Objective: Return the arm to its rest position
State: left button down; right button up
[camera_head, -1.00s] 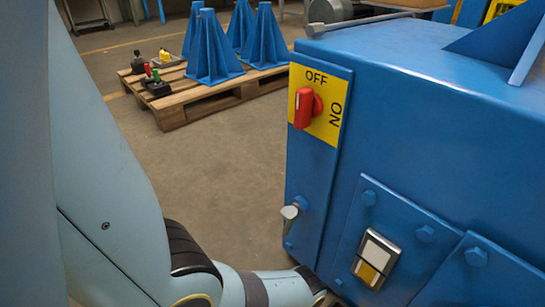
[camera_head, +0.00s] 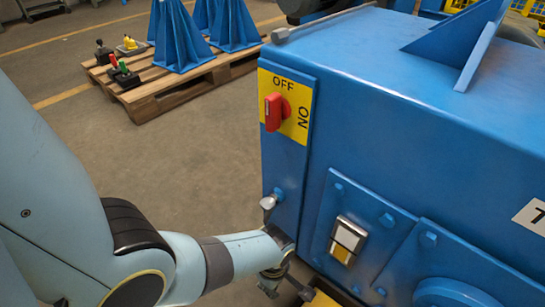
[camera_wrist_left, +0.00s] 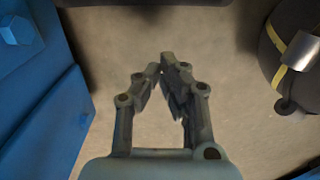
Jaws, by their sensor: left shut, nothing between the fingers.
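My left arm (camera_head: 180,260) comes in from the left in the head view. Its gripper (camera_head: 285,285) is low beside the front of the blue machine (camera_head: 400,110), and its fingers are partly cut off from clear sight there. In the left wrist view the gripper (camera_wrist_left: 160,75) shows with its fingertips together and empty over bare floor. The machine's blue side (camera_wrist_left: 40,110) is at the left of that view, apart from the fingers. My right gripper is in neither view.
The machine carries a red switch (camera_head: 276,112) on a yellow OFF/ON plate, a small silver knob (camera_head: 268,201) and a white and yellow rocker (camera_head: 347,240). A wooden pallet (camera_head: 150,101) with blue stands and small control boxes lies behind. The floor (camera_head: 190,150) between is clear.

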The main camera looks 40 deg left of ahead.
pick_arm(q)
jog(key=shift+r+p, duration=0.8)
jog(key=shift+r, duration=0.45)
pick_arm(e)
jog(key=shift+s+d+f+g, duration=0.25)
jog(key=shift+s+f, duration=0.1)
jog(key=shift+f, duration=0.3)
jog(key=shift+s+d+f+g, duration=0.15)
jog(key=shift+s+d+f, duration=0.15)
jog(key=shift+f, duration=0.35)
pick_arm(q)
jog(key=shift+s, duration=0.1)
